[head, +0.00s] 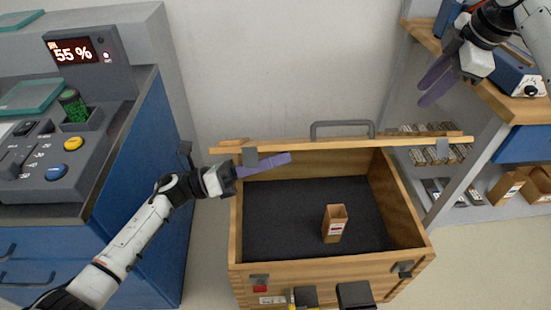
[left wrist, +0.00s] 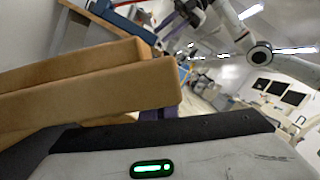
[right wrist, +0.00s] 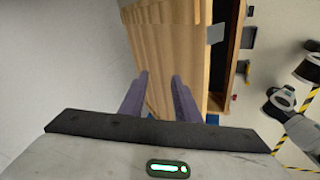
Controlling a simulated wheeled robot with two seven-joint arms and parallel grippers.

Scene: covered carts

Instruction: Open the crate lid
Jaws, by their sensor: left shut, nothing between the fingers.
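The wooden crate (head: 405,205) stands open, with a dark floor inside. Its lid (head: 300,145) is raised at the back and seen nearly edge-on, with a grey handle (head: 343,124) behind its top edge. My left gripper (head: 288,158) is shut and empty, on the inner side of the lid near its left part; I cannot tell whether it touches. In the left wrist view the lid's wood (left wrist: 90,90) fills the left side. My right gripper (head: 428,92) is open and empty, right of and above the lid; its wrist view shows the lid's outer face (right wrist: 165,50) beyond the fingers.
A small brown carton (head: 335,225) stands inside the crate. A blue-sided counter (head: 150,160) with a control panel is on the left. A shelf unit (head: 480,80) with boxes is on the right, close to my right arm. Pale floor is free at the lower right.

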